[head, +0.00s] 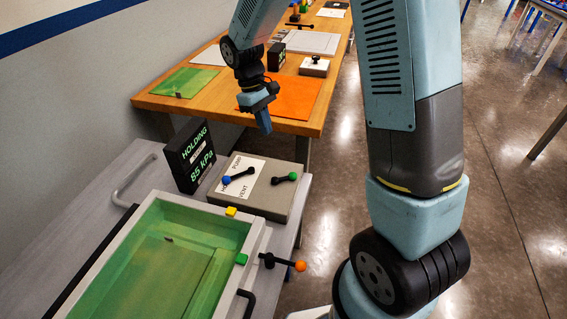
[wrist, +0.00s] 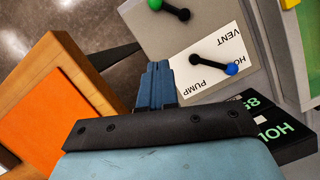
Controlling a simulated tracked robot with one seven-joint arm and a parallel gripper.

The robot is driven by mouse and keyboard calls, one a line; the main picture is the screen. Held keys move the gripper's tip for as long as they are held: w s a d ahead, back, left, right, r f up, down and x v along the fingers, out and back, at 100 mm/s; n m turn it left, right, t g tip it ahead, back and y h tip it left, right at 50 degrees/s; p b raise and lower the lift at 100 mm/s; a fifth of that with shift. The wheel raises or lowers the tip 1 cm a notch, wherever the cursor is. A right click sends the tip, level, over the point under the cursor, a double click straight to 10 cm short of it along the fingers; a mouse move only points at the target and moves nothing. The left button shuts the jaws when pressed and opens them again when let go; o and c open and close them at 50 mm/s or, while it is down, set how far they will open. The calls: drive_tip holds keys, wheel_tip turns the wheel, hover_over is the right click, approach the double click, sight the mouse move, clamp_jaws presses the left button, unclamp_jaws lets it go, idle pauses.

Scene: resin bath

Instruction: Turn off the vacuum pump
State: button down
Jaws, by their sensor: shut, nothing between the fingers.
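A grey control box (head: 262,202) stands on the bench with two black levers on top. The blue-knobbed lever (head: 226,180) lies over a white label (head: 243,190) marked PUMP and VENT; its knob is at the partly covered "H" word. The green-knobbed lever (head: 292,177) sits to its right, off the label. The wrist view also shows the blue knob (wrist: 231,69) and green knob (wrist: 155,4). A black display (head: 190,157) reads HOLDING, 85 kPa. My gripper (head: 264,128) is shut and empty, pointing down, above and behind the box, apart from both levers.
A green-filled tray (head: 250,247) with yellow and green blocks on its rim stands in front of the box. An orange-knobbed lever (head: 300,265) juts from its right side. A wooden table (head: 155,103) with an orange sheet (head: 300,97) is behind. Floor on the right is open.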

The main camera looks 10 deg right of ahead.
sight(286, 178)
drive_tip(key=shift+a+f, duration=0.15)
drive_tip(key=shift+f, duration=0.1)
drive_tip(key=x, duration=1)
drive_tip(key=shift+s+d+f, duration=0.15)
drive_tip(key=shift+s+d, duration=0.65)
drive_tip(key=shift+s, duration=0.05)
drive_tip(key=shift+s+d+f, duration=0.2)
drive_tip(key=shift+s+d, duration=0.4)
drive_tip(key=shift+a, duration=0.15)
